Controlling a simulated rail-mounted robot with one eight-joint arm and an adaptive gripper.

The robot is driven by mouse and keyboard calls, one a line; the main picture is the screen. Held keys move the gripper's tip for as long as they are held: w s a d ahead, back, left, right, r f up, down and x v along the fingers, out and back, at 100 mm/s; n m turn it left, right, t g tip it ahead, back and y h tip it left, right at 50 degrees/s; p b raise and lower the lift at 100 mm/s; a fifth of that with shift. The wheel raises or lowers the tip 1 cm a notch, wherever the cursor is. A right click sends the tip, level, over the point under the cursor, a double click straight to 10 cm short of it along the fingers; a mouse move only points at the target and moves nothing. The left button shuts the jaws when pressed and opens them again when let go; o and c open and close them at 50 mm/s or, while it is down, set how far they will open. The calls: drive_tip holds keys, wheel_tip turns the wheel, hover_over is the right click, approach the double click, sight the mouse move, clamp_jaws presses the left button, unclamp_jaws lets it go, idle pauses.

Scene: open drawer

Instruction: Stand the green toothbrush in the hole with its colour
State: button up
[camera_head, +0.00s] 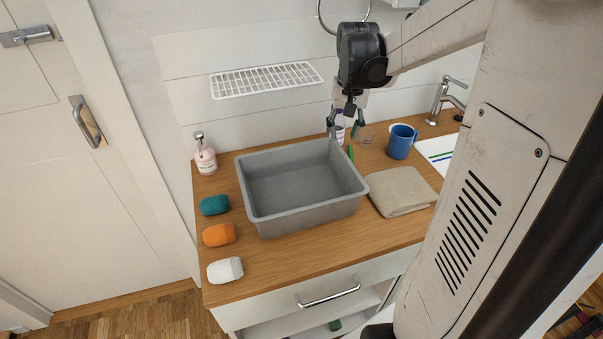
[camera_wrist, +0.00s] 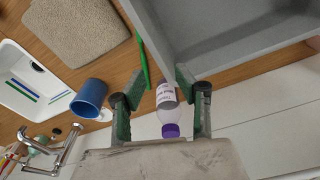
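A slim green stick, which looks like a toothbrush (camera_wrist: 143,62), lies on the counter along the outside of the grey bin; it also shows in the head view (camera_head: 351,153). Another green stick (camera_wrist: 22,90) and a blue stick (camera_wrist: 24,84) lie in the white basin. My gripper (camera_wrist: 163,98) is open above the counter behind the bin, its fingers apart. A clear bottle with a purple cap (camera_wrist: 167,98) shows between the fingers, below them; I cannot tell whether they touch it. The green stick is just beyond the fingertips. I cannot make out a holder with coloured holes.
The grey bin (camera_head: 254,216) fills the counter's middle. A beige towel (camera_head: 402,192) and a blue mug (camera_head: 401,141) are to its right, near the tap (camera_head: 441,100).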

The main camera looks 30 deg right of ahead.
drive_tip(key=s+a+r+n+t, duration=0.2)
drive_tip(key=s+a, duration=0.4)
drive_tip(key=a, duration=0.5)
drive_tip(key=s+a+r+n+t, duration=0.3)
drive_tip(key=s+a, duration=0.4)
drive_tip(key=a, duration=0.5)
drive_tip(key=shift+s+r+t, duration=0.25)
drive_tip(key=shift+r+t, duration=0.15)
drive_tip(key=shift+t, duration=0.1)
drive_tip(key=shift+o, duration=0.4)
drive_tip(key=shift+s+a+f+n, duration=0.15)
drive_tip(key=shift+s+a+n, duration=0.3)
drive_tip(key=shift+a, duration=0.15)
